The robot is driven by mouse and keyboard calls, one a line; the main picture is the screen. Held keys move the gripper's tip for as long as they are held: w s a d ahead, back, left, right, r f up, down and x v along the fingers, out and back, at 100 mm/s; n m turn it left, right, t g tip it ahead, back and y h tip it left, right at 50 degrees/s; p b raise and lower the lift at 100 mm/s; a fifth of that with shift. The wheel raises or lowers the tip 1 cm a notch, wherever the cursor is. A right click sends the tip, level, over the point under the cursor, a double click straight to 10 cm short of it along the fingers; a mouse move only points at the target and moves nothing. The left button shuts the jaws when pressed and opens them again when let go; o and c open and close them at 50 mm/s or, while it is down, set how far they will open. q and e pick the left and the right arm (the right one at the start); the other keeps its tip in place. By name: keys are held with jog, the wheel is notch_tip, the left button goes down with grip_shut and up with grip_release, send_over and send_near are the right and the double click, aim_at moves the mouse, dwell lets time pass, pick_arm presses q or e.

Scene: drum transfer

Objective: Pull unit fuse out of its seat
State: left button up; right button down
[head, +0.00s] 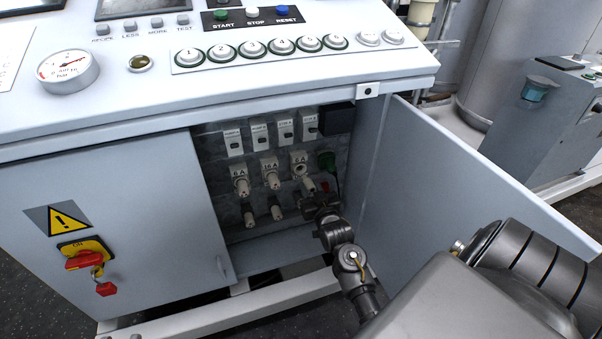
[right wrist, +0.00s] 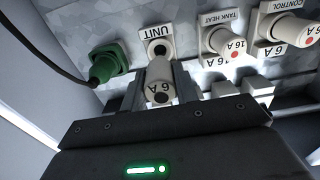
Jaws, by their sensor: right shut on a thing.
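In the head view, the right gripper (head: 318,205) is inside the open cabinet, just below and in front of the rightmost seat (head: 299,163), whose round hole shows. The fuse's far end is hidden. My left gripper is not in view.
The tank heat fuse (right wrist: 230,43) and control fuse (right wrist: 293,30) sit in their seats beside it. A green plug (right wrist: 105,66) with a black cable is close on the left. The open door (head: 400,180) bounds the right side.

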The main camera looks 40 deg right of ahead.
aim_at(312, 191)
jog(key=shift+w, duration=0.1)
dwell(0.4)
jog(key=shift+w+d, duration=0.15)
jog(key=shift+w, duration=0.1)
jog(key=shift+s, duration=0.1)
jog(key=shift+p+v, duration=1.1)
jog(key=shift+v, duration=0.25)
jog(key=shift+p+v, duration=0.5)
jog(key=shift+v, duration=0.55)
